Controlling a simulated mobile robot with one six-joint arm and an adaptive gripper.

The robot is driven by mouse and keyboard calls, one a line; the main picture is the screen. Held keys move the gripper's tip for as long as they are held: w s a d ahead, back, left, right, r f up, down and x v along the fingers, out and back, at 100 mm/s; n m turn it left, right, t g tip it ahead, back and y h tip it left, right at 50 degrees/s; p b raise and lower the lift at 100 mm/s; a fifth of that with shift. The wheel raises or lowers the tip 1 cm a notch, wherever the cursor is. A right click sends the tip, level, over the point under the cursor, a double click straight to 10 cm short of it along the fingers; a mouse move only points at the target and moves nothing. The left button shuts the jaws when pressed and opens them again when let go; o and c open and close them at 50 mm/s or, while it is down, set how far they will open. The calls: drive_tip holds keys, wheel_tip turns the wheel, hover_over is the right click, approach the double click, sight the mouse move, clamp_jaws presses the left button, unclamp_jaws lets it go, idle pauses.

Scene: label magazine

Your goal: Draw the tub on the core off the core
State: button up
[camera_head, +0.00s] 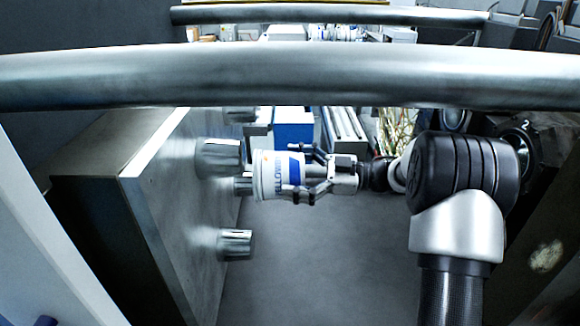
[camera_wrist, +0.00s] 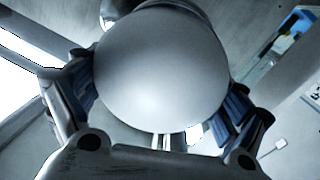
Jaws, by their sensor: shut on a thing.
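The tub (camera_head: 272,176) is white with a blue and yellow label and lies sideways. It is in line with a short metal core (camera_head: 243,185) that shows between it and the upright plate. Whether the core still reaches inside the tub cannot be told. My gripper (camera_head: 305,172) is shut on the tub, with fingers on both sides of its right end. In the wrist view the tub's round, pale end (camera_wrist: 160,65) fills the middle between the fingers and hides most of what lies beyond.
The upright metal plate (camera_head: 180,225) bears other cores, a larger one (camera_head: 218,158) left of the tub and one below (camera_head: 235,244). A thick horizontal bar (camera_head: 290,78) crosses in front. A blue and white box (camera_head: 293,128) stands behind. The floor right of the plate looks clear.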

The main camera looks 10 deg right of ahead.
sight(295, 184)
drive_tip(key=shift+s, duration=2.45)
